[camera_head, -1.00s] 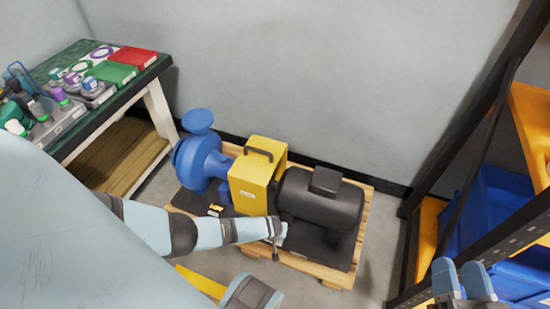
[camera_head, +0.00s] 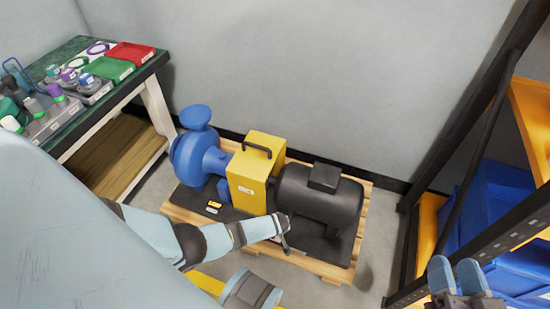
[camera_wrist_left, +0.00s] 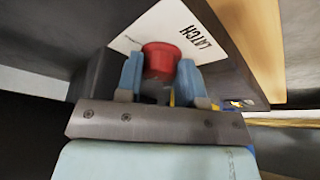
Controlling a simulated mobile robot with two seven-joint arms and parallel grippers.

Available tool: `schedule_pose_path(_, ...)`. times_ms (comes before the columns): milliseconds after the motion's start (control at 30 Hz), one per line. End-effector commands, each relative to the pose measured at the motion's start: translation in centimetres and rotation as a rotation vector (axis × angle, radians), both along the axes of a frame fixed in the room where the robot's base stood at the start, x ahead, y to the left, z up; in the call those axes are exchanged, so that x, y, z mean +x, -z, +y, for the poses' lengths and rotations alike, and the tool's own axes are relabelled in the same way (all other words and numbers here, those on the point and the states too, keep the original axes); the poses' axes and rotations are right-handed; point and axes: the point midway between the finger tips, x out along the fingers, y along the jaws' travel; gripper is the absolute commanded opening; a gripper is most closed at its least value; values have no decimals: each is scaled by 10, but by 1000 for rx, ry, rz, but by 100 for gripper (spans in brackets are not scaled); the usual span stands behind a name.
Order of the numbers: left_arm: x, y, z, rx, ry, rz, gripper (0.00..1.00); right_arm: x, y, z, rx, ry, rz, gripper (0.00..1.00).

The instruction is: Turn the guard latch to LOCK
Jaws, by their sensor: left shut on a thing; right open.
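The guard latch shows as a red knob (camera_wrist_left: 158,62) in the left wrist view, in front of a white plate (camera_wrist_left: 160,22) printed LATCH. My left gripper (camera_wrist_left: 160,80) has one blue finger on each side of the knob and is shut on it. In the head view my left gripper (camera_head: 284,236) is at the front edge of the pump base, below the yellow guard (camera_head: 246,188) and motor; the knob cannot be made out there. No LOCK mark is readable. My right gripper (camera_head: 456,278) is open and empty at the lower right.
A blue pump (camera_head: 196,155) and a dark motor (camera_head: 318,198) flank the guard on a wooden pallet (camera_head: 320,270). A workbench (camera_head: 65,128) with trays stands at the left. A shelf rack with blue bins (camera_head: 485,210) stands at the right, close to my right gripper.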

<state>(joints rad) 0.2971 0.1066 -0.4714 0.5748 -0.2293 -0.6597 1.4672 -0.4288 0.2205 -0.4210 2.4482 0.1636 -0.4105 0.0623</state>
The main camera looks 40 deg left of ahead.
Motion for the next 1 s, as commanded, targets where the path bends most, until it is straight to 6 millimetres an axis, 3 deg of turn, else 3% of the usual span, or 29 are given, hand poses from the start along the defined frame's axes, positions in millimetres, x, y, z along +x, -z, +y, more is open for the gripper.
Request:
schedule_pose_path(167,0,0,1,1,-2,0,11,1,-2,0,7,3,-4,46)
schedule_pose_path(200,0,0,1,1,-2,0,42,1,-2,0,9,5,-3,46)
schedule_pose_path(233,0,0,1,1,-2,0,46,1,-2,0,9,5,-4,46)
schedule_pose_path(500,0,-1,0,0,0,0,46,1,-5,1,17,9,-5,46)
schedule_pose_path(633,-2,-12,-2,-1,1,-1,46,1,-16,0,23,14,-29,46)
schedule_pose_path(900,-19,-66,-16,-3,0,0,46,-3,-70,-6,91,62,-167,46)
schedule_pose_path(1000,-26,-87,-22,-3,-1,-1,46,-1,-53,-12,30,89,-93,46)
